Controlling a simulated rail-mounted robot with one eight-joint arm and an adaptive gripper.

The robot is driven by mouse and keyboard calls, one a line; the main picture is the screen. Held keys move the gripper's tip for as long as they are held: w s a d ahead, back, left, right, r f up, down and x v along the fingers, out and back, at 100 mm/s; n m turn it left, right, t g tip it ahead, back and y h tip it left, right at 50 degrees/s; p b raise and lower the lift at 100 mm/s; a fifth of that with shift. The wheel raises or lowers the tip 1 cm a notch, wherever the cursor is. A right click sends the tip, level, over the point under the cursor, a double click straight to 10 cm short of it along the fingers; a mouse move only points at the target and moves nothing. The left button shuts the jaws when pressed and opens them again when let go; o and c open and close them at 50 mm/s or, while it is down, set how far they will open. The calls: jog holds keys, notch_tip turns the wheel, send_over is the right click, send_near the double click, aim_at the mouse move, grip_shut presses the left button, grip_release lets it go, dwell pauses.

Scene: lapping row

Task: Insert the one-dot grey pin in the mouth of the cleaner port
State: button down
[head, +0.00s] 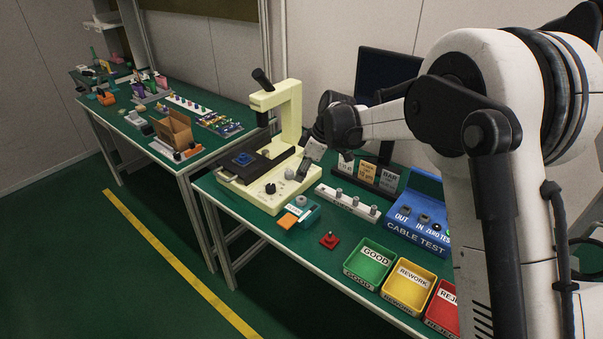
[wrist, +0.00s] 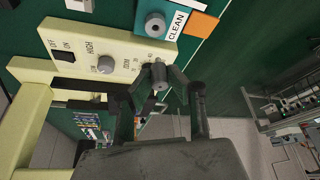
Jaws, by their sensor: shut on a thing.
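My gripper (wrist: 160,76) is shut on a grey pin (wrist: 160,85) in the wrist view. The pin's dot marks are too small to read. The cleaner (head: 313,216) is a small teal box labelled CLEAN in the head view, with an orange pad in front. It also shows at the top of the wrist view (wrist: 178,6). Its grey round port (wrist: 155,26) has a dark mouth, apart from the held pin and above it in the picture. In the head view my gripper is small and partly hidden beside the cream microscope.
The cream microscope base (wrist: 125,48) with switch and knob lies close beside the gripper. A white rack (head: 347,203) holds several grey pins. Green, yellow and red bins and the blue cable tester (head: 420,222) are to the right.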

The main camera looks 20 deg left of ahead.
jog(key=b, duration=0.3)
send_over(298, 198)
jog(key=d, duration=0.1)
jog(key=shift+f, duration=2.75)
jog(key=shift+f+b, duration=1.2)
jog(key=shift+b, duration=0.25)
jog(key=c, duration=1.6)
grip_release()
jog(key=shift+o, duration=0.2)
jog(key=shift+d+r, duration=0.1)
jog(key=v, duration=1.1)
jog(key=shift+r, duration=0.4)
jog(key=shift+d, duration=0.15)
